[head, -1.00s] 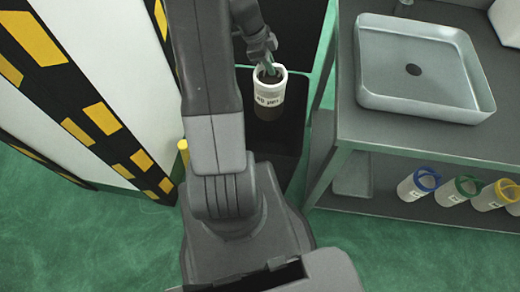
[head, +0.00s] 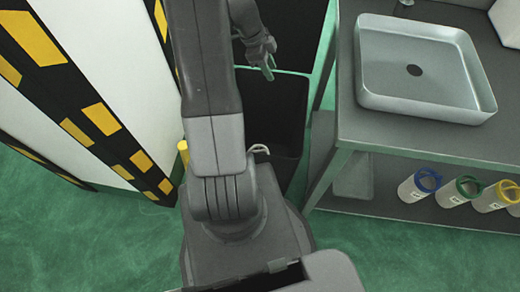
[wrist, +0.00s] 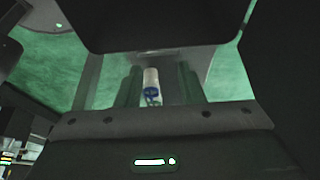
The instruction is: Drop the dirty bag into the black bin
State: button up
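The black bin (head: 285,110) stands open beyond my arm, between the striped wall and the metal table. My gripper (head: 268,72) hangs over the far part of the bin with nothing held. In the wrist view its two dark green fingers (wrist: 159,88) are apart. A small pale curved rim (head: 259,149) shows low in the bin, beside my arm link. It may be the dirty bag; most of it is hidden by my arm, and how it lies cannot be told.
A metal table with a grey sink (head: 425,65) stands on the right. Containers with blue (head: 427,181), green (head: 468,186) and yellow (head: 507,191) rims are on its lower shelf. A striped white wall (head: 100,70) is close on the left. Green floor (head: 400,260) is clear in front.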

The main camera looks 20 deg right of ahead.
jog(key=p+v, duration=0.1)
jog(key=v, duration=1.2)
jog(key=b+x, duration=0.1)
jog(key=x, duration=1.3)
notch_tip(320, 180, up, 4)
jog(key=shift+a+r+p, duration=0.1)
jog(key=shift+p, duration=0.55)
